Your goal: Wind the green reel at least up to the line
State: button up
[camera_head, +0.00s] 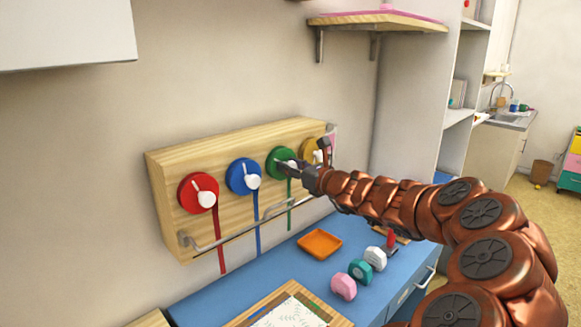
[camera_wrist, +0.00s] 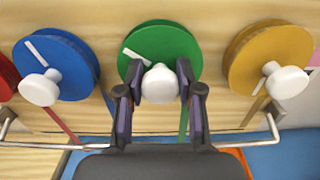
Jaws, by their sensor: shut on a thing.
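The green reel (camera_head: 281,160) is on the front of a wooden board, third from the left in the head view. In the wrist view the green reel (camera_wrist: 160,50) is straight ahead, with a white line mark on its face at the upper left of its knob. My gripper (camera_head: 285,165) is at this reel, and in the wrist view my gripper (camera_wrist: 158,92) has one finger on each side of the white knob (camera_wrist: 159,82), shut on it. A green ribbon (camera_head: 290,205) hangs below the reel, partly hidden behind my gripper in the wrist view.
Red (camera_head: 198,193), blue (camera_head: 243,176) and yellow (camera_wrist: 268,58) reels share the wooden board (camera_head: 165,205). A metal rail (camera_head: 225,238) runs along its front below the reels.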

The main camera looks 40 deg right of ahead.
jog(key=shift+f, duration=0.1)
jog(key=n+b, duration=0.2)
jog(key=b, duration=0.1)
jog(key=shift+a+f+n, duration=0.1)
jog(key=shift+f+n, duration=0.1)
jog(key=shift+n, duration=0.1)
jog(key=n+b, duration=0.3)
jog(key=shift+a+n+b, duration=0.1)
jog(key=shift+n+b, duration=0.2)
jog(key=n+b, duration=0.5)
jog(key=shift+f+b, duration=0.1)
jog(key=shift+b, duration=0.2)
jog(key=n+b, duration=0.8)
jog(key=b, duration=0.1)
jog(key=shift+f+n, duration=0.15)
jog(key=shift+n, duration=0.15)
jog(key=n+b, duration=0.2)
jog(key=shift+b, duration=0.4)
jog(key=shift+n+b, duration=1.15)
jog(key=shift+n, duration=0.15)
jog(key=shift+r, duration=0.2)
